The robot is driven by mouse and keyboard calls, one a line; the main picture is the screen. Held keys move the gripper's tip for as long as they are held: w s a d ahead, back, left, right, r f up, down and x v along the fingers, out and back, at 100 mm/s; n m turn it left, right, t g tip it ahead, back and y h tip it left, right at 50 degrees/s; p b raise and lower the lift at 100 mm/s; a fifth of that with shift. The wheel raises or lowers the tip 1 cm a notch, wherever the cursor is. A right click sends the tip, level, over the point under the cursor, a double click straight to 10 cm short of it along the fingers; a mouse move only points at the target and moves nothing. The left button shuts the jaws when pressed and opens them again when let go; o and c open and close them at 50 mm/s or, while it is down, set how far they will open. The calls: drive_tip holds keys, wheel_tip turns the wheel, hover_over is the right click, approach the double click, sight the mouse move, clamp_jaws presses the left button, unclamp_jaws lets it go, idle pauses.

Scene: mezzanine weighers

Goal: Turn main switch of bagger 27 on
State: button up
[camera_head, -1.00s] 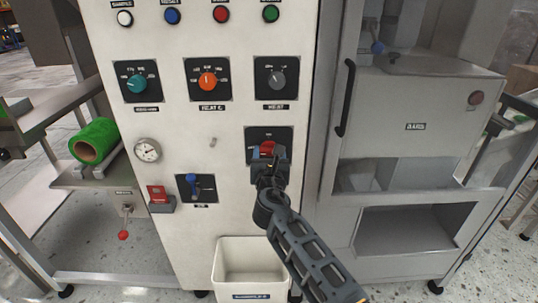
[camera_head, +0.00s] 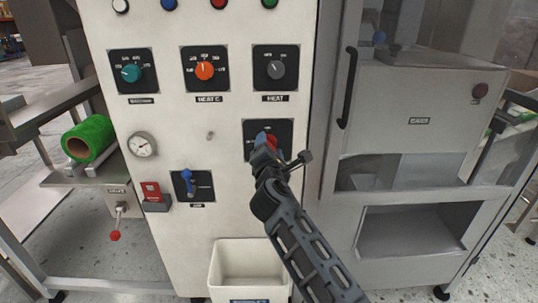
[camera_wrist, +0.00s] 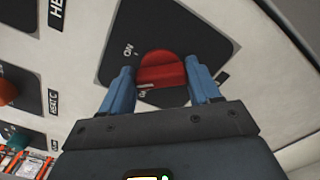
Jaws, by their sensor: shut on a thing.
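The red rotary switch knob (camera_head: 272,142) sits on a black square plate (camera_head: 284,128) at the lower right of the white cabinet front. My gripper (camera_head: 264,143) is at this knob and partly hides it and the plate in the head view. In the wrist view, the blue fingers of my gripper (camera_wrist: 163,82) stand on both sides of the red knob (camera_wrist: 162,68), shut on it. The word ON shows on the black plate (camera_wrist: 118,52) beside the knob. Any name label below the plate is hidden by my gripper, so I cannot read it.
Above are teal (camera_head: 131,73), orange (camera_head: 205,70) and grey (camera_head: 277,69) dials. To the left are a gauge (camera_head: 141,146), a blue switch (camera_head: 188,182) and a red switch (camera_head: 151,191). A white bin (camera_head: 248,262) stands below. A door handle (camera_head: 347,88) is at right.

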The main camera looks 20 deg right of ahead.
drive_tip(key=shift+f+m+b, duration=0.15)
drive_tip(key=shift+m+b, duration=1.25)
drive_tip(key=shift+m, duration=0.55)
drive_tip(key=shift+f+m+b, duration=0.1)
drive_tip(key=shift+m+b, duration=1.25)
drive_tip(key=shift+m, duration=0.6)
drive_tip(key=o, duration=1.1)
drive_tip(key=shift+c, duration=0.2)
drive_tip(key=shift+s, duration=0.1)
drive_tip(key=v, duration=0.7)
drive_tip(key=shift+s, duration=0.3)
